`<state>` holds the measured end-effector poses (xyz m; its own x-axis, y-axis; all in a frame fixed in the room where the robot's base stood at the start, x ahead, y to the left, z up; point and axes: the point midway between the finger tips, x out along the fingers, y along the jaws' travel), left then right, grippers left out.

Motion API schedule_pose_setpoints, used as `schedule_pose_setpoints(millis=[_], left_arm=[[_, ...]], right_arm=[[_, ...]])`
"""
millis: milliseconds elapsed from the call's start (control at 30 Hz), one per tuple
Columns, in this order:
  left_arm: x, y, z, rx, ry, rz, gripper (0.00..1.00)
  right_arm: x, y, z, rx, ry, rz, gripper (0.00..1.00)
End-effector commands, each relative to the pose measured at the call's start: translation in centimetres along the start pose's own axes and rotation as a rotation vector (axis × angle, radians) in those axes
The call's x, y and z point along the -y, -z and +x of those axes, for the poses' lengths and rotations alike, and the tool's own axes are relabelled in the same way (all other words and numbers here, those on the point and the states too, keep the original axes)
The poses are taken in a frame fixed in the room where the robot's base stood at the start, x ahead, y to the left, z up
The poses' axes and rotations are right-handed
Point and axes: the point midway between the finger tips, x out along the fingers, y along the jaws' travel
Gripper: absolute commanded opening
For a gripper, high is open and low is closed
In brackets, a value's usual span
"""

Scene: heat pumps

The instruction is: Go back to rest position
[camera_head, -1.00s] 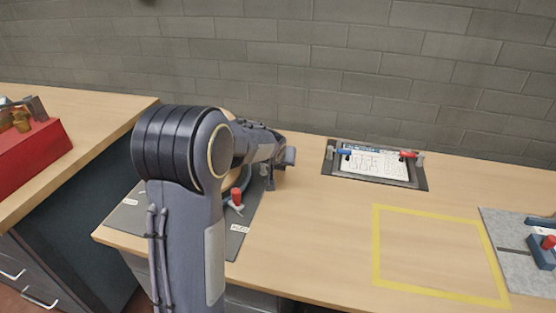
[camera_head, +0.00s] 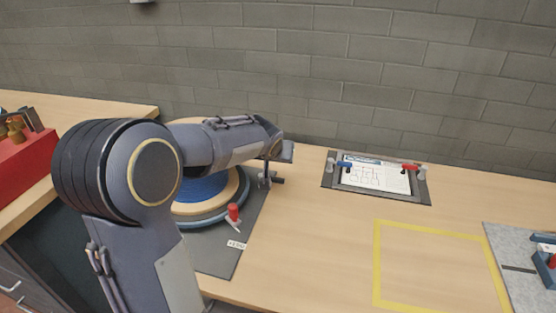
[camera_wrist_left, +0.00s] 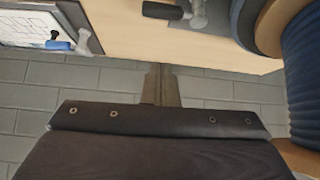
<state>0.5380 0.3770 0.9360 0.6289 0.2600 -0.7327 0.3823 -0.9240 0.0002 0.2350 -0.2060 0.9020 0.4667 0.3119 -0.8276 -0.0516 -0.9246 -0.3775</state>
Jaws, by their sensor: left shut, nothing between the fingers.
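My left arm stands large at the left of the head view, its forearm reaching right over a round device. My left gripper shows in the left wrist view (camera_wrist_left: 161,82) with its fingers together and nothing between them. Beyond the fingers are grey wall bricks and the table edge. In the head view the end of the arm is by the back of the table, and the fingers cannot be made out. My right gripper is in neither view.
The round device with a blue middle (camera_head: 203,188) sits on a dark mat (camera_head: 228,262), beside a red-handled clamp (camera_head: 233,212) and a black-handled clamp (camera_head: 267,180). A framed sheet (camera_head: 375,175) lies at the back. The yellow-taped square (camera_head: 440,265) is empty. A red box (camera_head: 22,155) stands left.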

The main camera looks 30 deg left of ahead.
Motion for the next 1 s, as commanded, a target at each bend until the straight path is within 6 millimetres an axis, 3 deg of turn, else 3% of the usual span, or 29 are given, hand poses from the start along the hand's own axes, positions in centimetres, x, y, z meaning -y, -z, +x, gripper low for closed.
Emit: schedule_pose_setpoints(millis=[200,800,933,1000], left_arm=[[0.1,0.0,-1.6,0.000,0.000,-0.001,0.00],[0.2,-0.3,-1.9,0.010,-0.008,-0.009,0.00],[0.7,-2.6,-4.3,0.086,-0.077,-0.058,0.00],[0.6,-4.9,-7.2,0.149,-0.151,-0.092,0.00]], right_arm=[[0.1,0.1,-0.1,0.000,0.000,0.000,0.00],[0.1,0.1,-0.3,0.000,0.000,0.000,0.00],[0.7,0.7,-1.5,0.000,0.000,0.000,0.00],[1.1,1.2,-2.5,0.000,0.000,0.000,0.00]])
